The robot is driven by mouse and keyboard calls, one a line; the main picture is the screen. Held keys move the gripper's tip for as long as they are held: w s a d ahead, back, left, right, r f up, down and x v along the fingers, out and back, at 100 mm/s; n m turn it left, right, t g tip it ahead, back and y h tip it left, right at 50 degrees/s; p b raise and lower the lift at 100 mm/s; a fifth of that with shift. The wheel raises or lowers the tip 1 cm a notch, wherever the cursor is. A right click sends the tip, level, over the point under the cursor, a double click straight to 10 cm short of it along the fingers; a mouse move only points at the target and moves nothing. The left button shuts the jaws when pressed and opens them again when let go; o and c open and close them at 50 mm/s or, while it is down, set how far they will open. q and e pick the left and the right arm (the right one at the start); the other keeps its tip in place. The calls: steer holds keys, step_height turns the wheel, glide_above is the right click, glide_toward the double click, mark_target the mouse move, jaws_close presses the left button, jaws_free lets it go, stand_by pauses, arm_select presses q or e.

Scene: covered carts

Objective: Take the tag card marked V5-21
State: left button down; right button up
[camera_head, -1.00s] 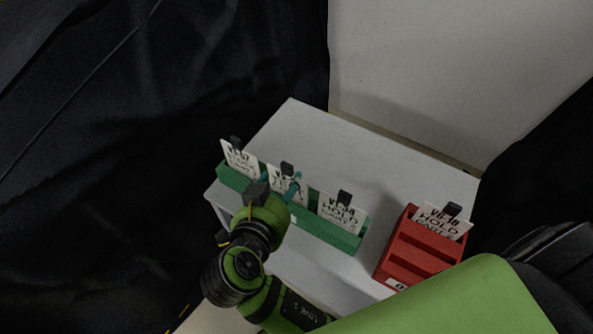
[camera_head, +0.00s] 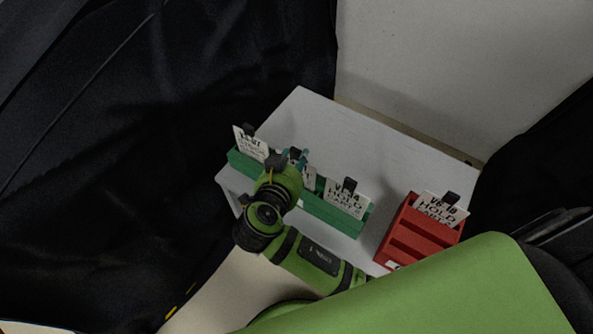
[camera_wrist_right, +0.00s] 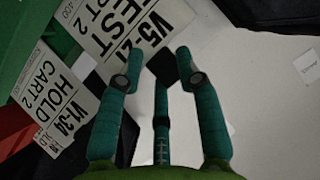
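The V5-21 card (camera_wrist_right: 137,32) is white with black print, at the top of the right wrist view. In the head view, only a sliver of the middle card (camera_head: 309,178) shows in the green tray (camera_head: 325,212); my right arm hides the rest. My right gripper (camera_head: 296,157) is at the top of this card, by its black clip. In the wrist view its teal fingers (camera_wrist_right: 160,65) are apart, with the dark clip (camera_wrist_right: 161,68) between the two front tips. Whether they touch it is unclear. My left gripper is not in view.
In the same tray, a card (camera_head: 251,145) stands at left and the V1-34 card (camera_head: 346,198) at right. A red rack (camera_head: 418,239) with a card (camera_head: 438,209) stands right on the white cart top (camera_head: 370,140). Black covers hang on both sides.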

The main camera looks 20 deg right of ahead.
steer(key=shift+r, duration=0.25)
step_height(320, 180, up, 14)
steer(key=p, duration=0.7)
steer(key=shift+r, duration=0.15)
